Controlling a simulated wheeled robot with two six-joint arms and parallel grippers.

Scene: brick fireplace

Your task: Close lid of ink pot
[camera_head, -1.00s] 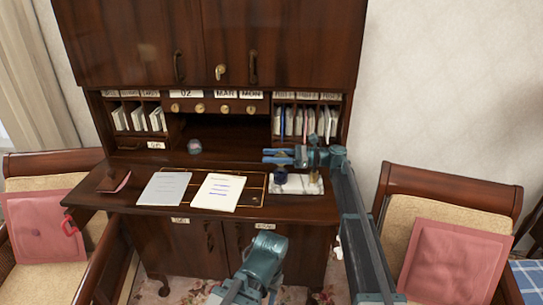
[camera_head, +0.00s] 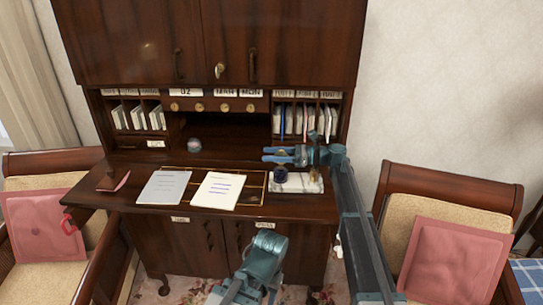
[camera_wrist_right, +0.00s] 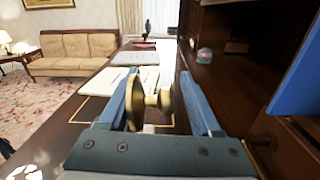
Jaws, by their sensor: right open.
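The dark blue ink pot (camera_head: 281,174) stands at the left end of a white stand (camera_head: 300,185) on the right part of the desk top. My right gripper (camera_head: 268,155) is just above and behind the pot, pointing left, with its fingers apart. In the right wrist view, a round brass piece with a stem (camera_wrist_right: 139,102), which looks like the raised lid, shows between the open fingers, close to the left one. I cannot tell whether it touches that finger. The ink pot's body is hidden in the wrist view. My left arm shows low in the head view, without clear fingers.
The papers (camera_head: 218,190) lie left of the stand on the desk (camera_head: 150,203). Pigeonholes with letters (camera_head: 306,120) rise close behind my right gripper. A round glass object (camera_head: 194,145) stands at the back. Chairs with pink cushions (camera_head: 454,255) flank the desk.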

